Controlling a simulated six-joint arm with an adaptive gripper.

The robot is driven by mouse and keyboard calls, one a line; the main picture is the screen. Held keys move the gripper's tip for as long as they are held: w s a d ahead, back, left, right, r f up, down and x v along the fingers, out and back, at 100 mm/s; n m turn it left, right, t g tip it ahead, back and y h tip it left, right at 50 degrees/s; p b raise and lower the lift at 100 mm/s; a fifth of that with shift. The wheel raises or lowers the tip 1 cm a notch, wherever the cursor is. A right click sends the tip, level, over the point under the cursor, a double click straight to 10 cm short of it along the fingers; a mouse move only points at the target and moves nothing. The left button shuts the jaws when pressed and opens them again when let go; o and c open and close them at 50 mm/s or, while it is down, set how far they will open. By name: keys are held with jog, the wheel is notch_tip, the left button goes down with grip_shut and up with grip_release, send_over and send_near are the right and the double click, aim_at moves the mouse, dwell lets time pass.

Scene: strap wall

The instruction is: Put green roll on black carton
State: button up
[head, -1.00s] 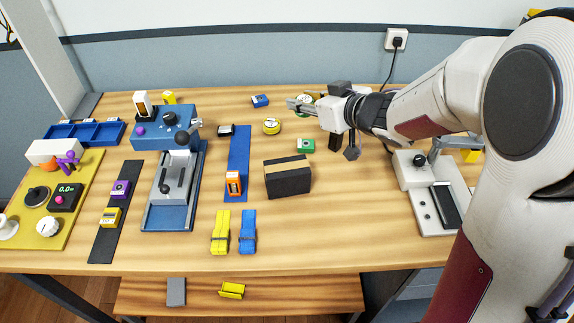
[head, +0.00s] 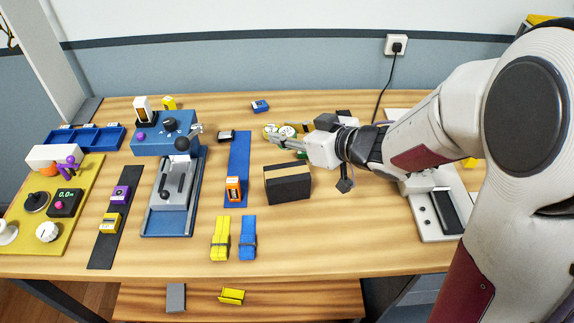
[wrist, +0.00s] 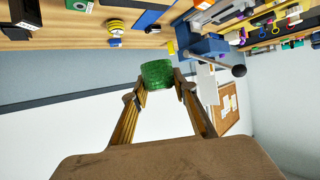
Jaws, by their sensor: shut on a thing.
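The green roll (wrist: 157,75) is between the two fingertips of my gripper (wrist: 158,88) in the wrist view, clear of the table. In the head view my gripper (head: 277,138) is above the table, behind the black carton, and the roll (head: 288,130) is partly hidden by the near finger. My gripper is shut on the roll. The black carton (head: 288,188) stands on the table just right of the blue strip, with a tan band across its top. Nothing lies on its top.
A yellow roll (head: 267,130) and a small green box (head: 303,155) are behind the carton, partly covered by my gripper. An orange box (head: 233,188) stands on the blue strip (head: 239,150). Yellow (head: 221,240) and blue (head: 248,240) straps lie in front. Table right of the carton is clear.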

send_over(288, 172)
jog(key=shift+a+f, duration=0.15)
jog(key=shift+f, duration=2.4)
jog(key=shift+f, duration=0.1)
jog(key=shift+f, duration=2)
jog(key=shift+f, duration=0.15)
jog(key=o, duration=1.1)
jog(key=shift+c, duration=0.2)
jog(key=shift+r, duration=0.25)
jog(key=shift+v, duration=3.7)
